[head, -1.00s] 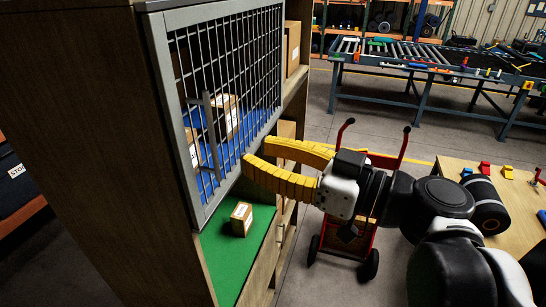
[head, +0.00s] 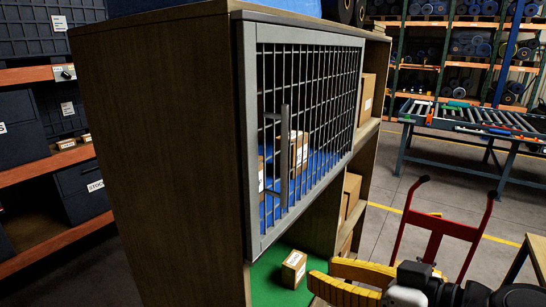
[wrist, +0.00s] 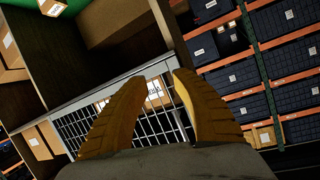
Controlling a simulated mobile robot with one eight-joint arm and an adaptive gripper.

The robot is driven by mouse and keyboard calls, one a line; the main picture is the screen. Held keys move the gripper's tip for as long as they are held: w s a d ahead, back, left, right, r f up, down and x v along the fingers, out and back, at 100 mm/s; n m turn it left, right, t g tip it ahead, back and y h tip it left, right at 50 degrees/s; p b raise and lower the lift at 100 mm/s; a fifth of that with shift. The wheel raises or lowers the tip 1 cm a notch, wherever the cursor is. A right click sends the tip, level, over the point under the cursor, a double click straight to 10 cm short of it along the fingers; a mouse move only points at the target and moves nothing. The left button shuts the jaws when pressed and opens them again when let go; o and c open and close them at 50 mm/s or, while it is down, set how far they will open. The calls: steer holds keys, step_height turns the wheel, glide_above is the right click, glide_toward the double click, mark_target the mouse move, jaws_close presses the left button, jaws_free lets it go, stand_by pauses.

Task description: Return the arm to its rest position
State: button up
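My gripper (head: 322,280) has yellow fingers and shows at the bottom of the head view, low in front of the cabinet (head: 160,150). In the wrist view its two fingers (wrist: 166,75) stand apart with nothing between them, and the cabinet's mesh door is behind them. The mesh door (head: 250,140), with a grey frame and handle, is closed over the blue-floored compartment. A small labelled carton (head: 293,268) stands on the green shelf below the door, left of my fingers and apart from them.
A red hand truck (head: 447,226) stands right of the cabinet. A roller conveyor table (head: 490,128) is farther back. Racks with dark bins (head: 30,125) stand at the left. Part of a wooden table (head: 540,250) shows at the right edge. Open floor lies between.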

steer(key=d+f+m+g+h+b, duration=0.1)
steer(key=d+f+m+h+b, duration=0.1)
steer(key=f+b, duration=0.7)
steer(key=d+f+m+g+h+b, duration=0.1)
steer(key=d+f+m+h+b, duration=0.1)
steer(key=f+b, duration=0.8)
steer(key=d+f+m+g+h+b, duration=0.1)
steer(key=d+f+h+b, duration=0.3)
steer(key=f, duration=2)
steer(key=m+h+b, duration=0.1)
steer(key=b, duration=0.4)
steer(key=shift+s+h, duration=0.3)
steer(key=shift+h, duration=0.1)
steer(key=shift+f, duration=0.1)
